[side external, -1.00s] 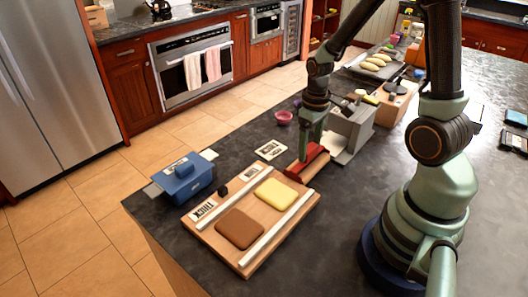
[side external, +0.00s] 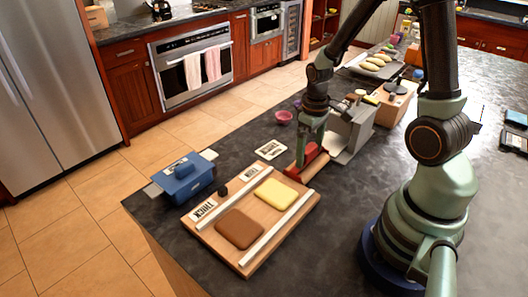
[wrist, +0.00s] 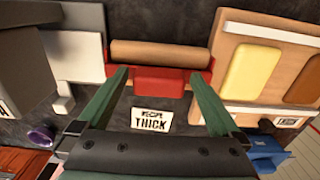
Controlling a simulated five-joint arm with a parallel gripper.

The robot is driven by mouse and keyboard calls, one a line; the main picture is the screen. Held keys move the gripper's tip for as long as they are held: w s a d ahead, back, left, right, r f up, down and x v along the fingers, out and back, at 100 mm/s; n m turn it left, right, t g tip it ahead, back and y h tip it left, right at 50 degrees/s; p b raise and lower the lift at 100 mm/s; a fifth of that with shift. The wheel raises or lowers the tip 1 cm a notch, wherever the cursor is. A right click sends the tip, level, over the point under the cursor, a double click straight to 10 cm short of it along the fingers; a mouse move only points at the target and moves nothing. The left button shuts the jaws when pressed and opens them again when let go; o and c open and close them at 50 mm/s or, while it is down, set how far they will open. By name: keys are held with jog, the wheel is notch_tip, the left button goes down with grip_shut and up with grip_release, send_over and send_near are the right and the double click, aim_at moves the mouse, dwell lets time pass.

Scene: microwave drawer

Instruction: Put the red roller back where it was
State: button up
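The red roller, a tan wooden cylinder in a red frame with a red grip block, lies on the dark counter at the right edge of the wooden board (side external: 248,262). In the wrist view its cylinder (wrist: 160,53) runs level across the top, with the red block (wrist: 160,84) below it. My gripper (wrist: 160,72) is low over the roller with its green fingers spread, one on each side of the red block. A thin gap seems to show beside the block. In the side view the gripper's end (side external: 303,165) hides part of the red frame (side external: 316,158).
The board holds a yellow slab (side external: 277,191), a brown slab (side external: 240,229) and two pale rails. A blue lidded box (side external: 184,178) stands left, a grey box-like stand (side external: 350,128) behind right. A THICK card (wrist: 151,121) lies close to my gripper. Counter behind the board is mostly clear.

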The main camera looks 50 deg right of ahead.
aim_at(309, 148)
jog(key=shift+r, duration=0.1)
notch_tip(309, 148, up, 13)
jog(key=s+a+r+t, duration=0.1)
jog(key=a+r+t, duration=0.4)
jog(key=a, duration=0.5)
jog(key=shift+s+a+r+t, duration=0.25)
jog(key=shift+r+t, duration=0.05)
jog(key=shift+r, duration=0.8)
dwell(0.6)
